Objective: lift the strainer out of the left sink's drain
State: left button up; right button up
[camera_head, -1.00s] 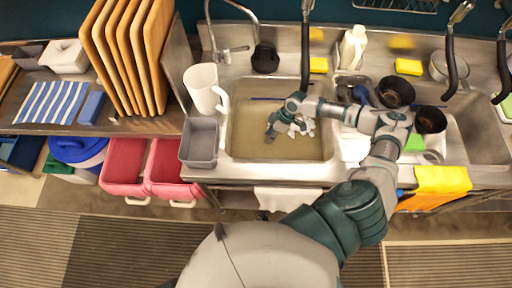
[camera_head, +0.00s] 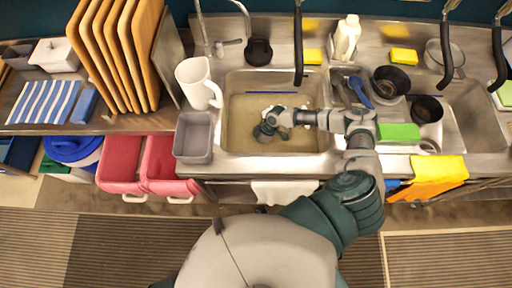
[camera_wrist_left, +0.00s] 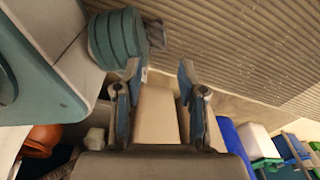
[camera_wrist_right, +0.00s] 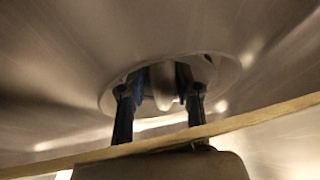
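The left sink (camera_head: 228,110) holds murky brownish water. My right gripper (camera_head: 264,131) reaches down into it, left of the basin's middle. In the right wrist view the round drain (camera_wrist_right: 230,68) lies straight ahead in the metal floor. The strainer (camera_wrist_right: 165,100) shows only as a small pale knob inside the drain's dark recess. My right gripper (camera_wrist_right: 162,82) has its fingers apart, with the tips in the recess on either side of the knob. I cannot tell whether they touch it. My left gripper (camera_wrist_left: 160,80) is open and empty, pointing toward the floor, outside the head view.
A white pitcher (camera_head: 195,82) and a grey bin (camera_head: 194,138) stand left of the sink. The faucet (camera_head: 222,45) is behind it. Dark pans (camera_head: 390,80), a green sponge (camera_head: 398,132) and a yellow cloth (camera_head: 438,170) lie to the right. Red bins (camera_head: 122,160) are below.

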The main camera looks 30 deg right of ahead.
jog(key=shift+a, duration=0.25)
jog(key=shift+a+r, duration=0.15)
jog(key=shift+a, duration=0.15)
jog(key=shift+a+r, duration=0.2)
jog(key=shift+a, duration=0.4)
grip_shut()
jog(key=shift+d, duration=0.5)
jog(key=shift+v, duration=1.1)
jog(key=r, duration=0.2)
jog(key=r+p, duration=0.1)
jog(key=r, duration=0.2)
jog(key=a+r, duration=0.1)
jog(key=r, duration=0.2)
jog(key=shift+a+p, duration=0.15)
jog(key=shift+p, duration=0.15)
jog(key=r, duration=0.1)
pick_arm(q)
jog(key=s+a+p, duration=0.2)
jog(key=s+a, duration=0.1)
jog(key=s, duration=0.3)
notch_tip(320, 180, up, 8)
jog(key=p, duration=0.7)
jog(key=shift+w+d+f, duration=0.15)
jog(key=shift+w, duration=0.05)
pick_arm(e)
notch_tip(320, 180, up, 9)
send_over(253, 145)
jog(key=shift+f, duration=0.1)
